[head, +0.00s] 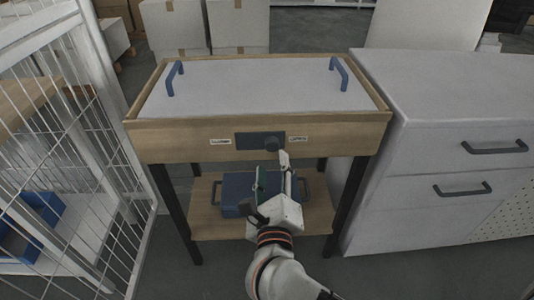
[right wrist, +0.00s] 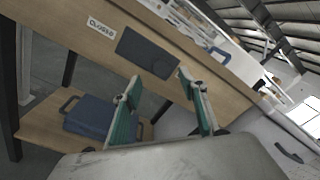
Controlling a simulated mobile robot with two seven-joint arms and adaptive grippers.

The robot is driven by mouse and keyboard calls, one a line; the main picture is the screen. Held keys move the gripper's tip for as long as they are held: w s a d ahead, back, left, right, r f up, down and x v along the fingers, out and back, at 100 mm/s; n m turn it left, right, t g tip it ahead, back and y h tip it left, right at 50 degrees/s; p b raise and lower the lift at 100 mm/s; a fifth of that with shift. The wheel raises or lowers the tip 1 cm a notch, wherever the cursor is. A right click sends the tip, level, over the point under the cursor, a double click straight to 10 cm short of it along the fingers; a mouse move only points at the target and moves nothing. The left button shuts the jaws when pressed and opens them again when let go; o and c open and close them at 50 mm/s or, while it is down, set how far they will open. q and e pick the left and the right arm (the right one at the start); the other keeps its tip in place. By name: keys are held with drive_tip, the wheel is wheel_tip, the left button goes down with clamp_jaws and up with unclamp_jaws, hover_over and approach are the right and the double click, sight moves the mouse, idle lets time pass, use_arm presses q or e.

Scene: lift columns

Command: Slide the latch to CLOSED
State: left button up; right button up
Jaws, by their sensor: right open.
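The latch is a dark plate (head: 248,140) on the front of a wooden table with a round dark knob (head: 271,144) at its right part. A small label is left of the plate and another (head: 298,139) is right of it. In the right wrist view the left label (right wrist: 101,28) reads CLOSED, and the dark plate (right wrist: 140,47) lies beyond the fingers. My right gripper (head: 271,172) is open and empty, just below and in front of the knob. Its green-padded fingers (right wrist: 160,80) are spread apart; contact with the knob cannot be told. My left gripper is out of view.
The tabletop has a white panel (head: 250,90) with two blue handles. A blue case (head: 236,188) lies on the lower shelf (head: 210,222) behind my arm. A white wire cage (head: 95,150) stands left, and a white drawer cabinet (head: 430,150) stands close on the right.

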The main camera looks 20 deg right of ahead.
sight(271, 147)
drive_tip(key=x, duration=0.6)
drive_tip(key=shift+d+b, duration=0.1)
drive_tip(key=shift+b, duration=0.25)
clamp_jaws()
